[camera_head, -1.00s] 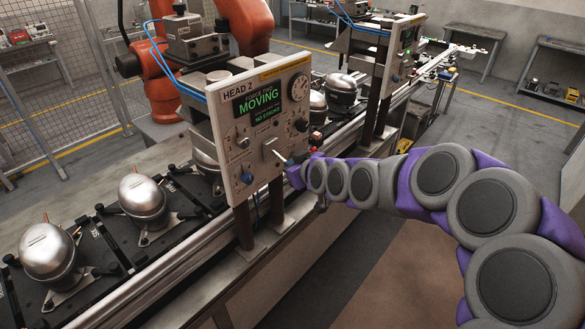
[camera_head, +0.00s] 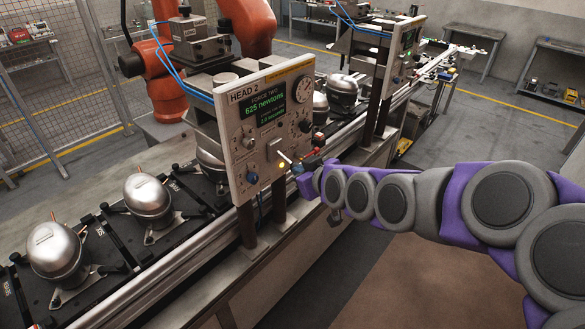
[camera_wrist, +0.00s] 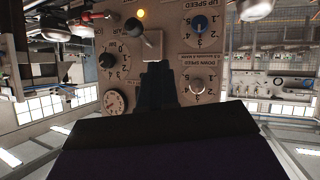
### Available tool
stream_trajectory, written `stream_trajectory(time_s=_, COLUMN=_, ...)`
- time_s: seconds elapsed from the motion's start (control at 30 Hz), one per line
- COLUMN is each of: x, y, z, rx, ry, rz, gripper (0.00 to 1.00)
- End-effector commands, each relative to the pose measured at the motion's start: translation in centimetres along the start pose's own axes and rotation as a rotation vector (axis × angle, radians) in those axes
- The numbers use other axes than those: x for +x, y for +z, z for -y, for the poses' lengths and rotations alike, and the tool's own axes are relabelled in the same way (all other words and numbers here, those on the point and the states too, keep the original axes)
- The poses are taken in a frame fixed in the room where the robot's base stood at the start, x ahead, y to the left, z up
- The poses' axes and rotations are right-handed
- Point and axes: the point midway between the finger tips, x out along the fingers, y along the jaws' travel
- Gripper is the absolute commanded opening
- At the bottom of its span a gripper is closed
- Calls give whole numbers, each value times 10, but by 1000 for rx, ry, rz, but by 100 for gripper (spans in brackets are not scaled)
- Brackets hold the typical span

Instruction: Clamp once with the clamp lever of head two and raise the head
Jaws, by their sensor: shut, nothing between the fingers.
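The head 2 panel (camera_head: 268,125) is a pale upright plate with a green display reading "625 newtons" and "2.0 seconds", a round gauge and several knobs. My gripper (camera_head: 301,180) is just right of and below the lever. In the wrist view, my gripper's dark fingers (camera_wrist: 156,75) are together and empty.
Silver compressors (camera_head: 147,198) sit on black pallets along the conveyor (camera_head: 160,262) left of the panel. A second head's panel (camera_head: 403,50) stands farther back. An orange robot arm (camera_head: 165,70) is behind head 2. The floor (camera_head: 400,250) at right is clear.

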Motion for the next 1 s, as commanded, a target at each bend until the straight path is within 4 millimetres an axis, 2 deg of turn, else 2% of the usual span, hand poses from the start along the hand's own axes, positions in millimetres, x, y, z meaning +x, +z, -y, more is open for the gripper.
stream_trajectory(time_s=0.03, x=-11, y=-2, z=-2, rx=1, ry=4, rz=-4, gripper=0)
stream_trajectory(time_s=0.1, x=-20, y=0, z=-1, rx=1, ry=2, rz=-2, gripper=0)
stream_trajectory(time_s=0.3, x=-34, y=0, z=2, rx=-2, ry=1, rz=2, gripper=0)
stream_trajectory(time_s=0.87, x=-40, y=2, z=1, rx=-1, ry=0, rz=2, gripper=0)
stream_trajectory(time_s=1.0, x=-45, y=10, z=5, rx=8, ry=-8, rz=42, gripper=0)
